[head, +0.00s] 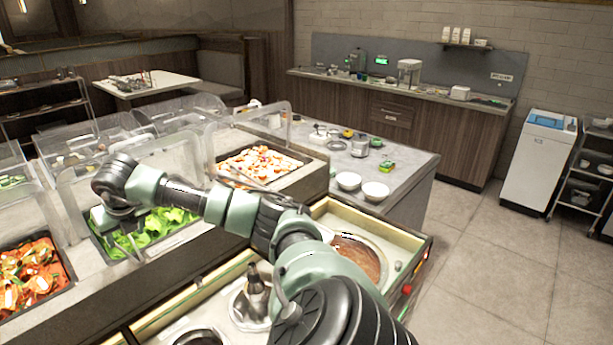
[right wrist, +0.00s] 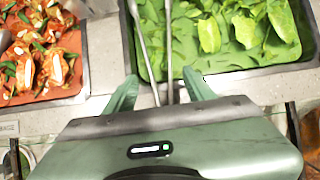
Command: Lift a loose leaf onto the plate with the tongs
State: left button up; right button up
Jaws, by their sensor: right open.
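The leaves are bright green and fill a dark-rimmed pan (right wrist: 290,68); a larger leaf (right wrist: 285,20) lies at its right in the right wrist view. In the head view the leaves (head: 165,222) show partly behind my right arm. The metal tongs (right wrist: 168,40) reach from the front rim into the leaf pan, as two thin silver arms. My right gripper (right wrist: 160,82) is open, its fingers on either side of the tongs' near end, apart from them as far as I can tell. In the head view it is (head: 122,240) at the pan's front edge. My left gripper is out of view.
A pan of orange-red food (head: 35,272) is left of the leaves. Clear guards (head: 85,195) stand over the pans. A pan of pale and red pieces (head: 262,165) lies further right. Two white bowls (head: 376,191) stand on the grey counter.

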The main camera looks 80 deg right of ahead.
jog(key=b+x, duration=0.2)
jog(key=x, duration=0.4)
jog(key=shift+b, duration=0.35)
jog(key=c, duration=0.7)
jog(key=shift+r, duration=0.1)
jog(key=shift+r, duration=0.1)
notch_tip(320, 180, up, 12)
jog(key=p, duration=0.8)
